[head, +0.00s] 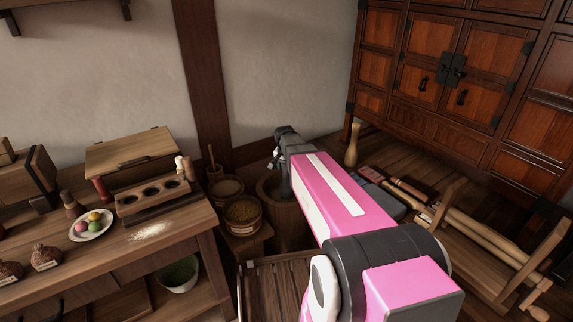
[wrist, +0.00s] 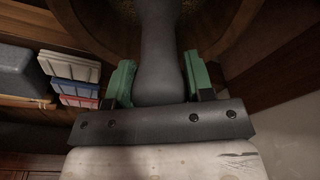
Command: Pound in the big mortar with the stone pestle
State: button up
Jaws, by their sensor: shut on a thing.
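The big wooden mortar (head: 290,228) stands on the floor in the middle of the head view, partly covered by my pink arm. My gripper (wrist: 160,78) is shut on the grey stone pestle (wrist: 163,45), with one green finger pad on each side of it. In the wrist view the pestle runs away from me toward the inside of the mortar (wrist: 112,25), whose round wall curves around it. Whether the pestle's far end touches the bottom is hidden. In the head view my gripper (head: 285,145) is above the mortar.
Two tubs of grain (head: 242,214) stand close left of the mortar. A wooden worktable (head: 180,225) with a plate of coloured balls (head: 92,225) is at left. A wooden frame with rollers (head: 490,240) lies at right, before a large cabinet (head: 450,75). A slatted wooden piece (head: 270,285) is in front.

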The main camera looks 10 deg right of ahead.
aim_at(286, 177)
notch_tip(286, 177, down, 5)
jog(key=shift+r, duration=0.1)
jog(key=shift+f, duration=0.4)
jog(key=shift+r, duration=4)
jog(key=shift+f, duration=4)
notch_tip(286, 177, up, 8)
jog(key=shift+r, duration=0.1)
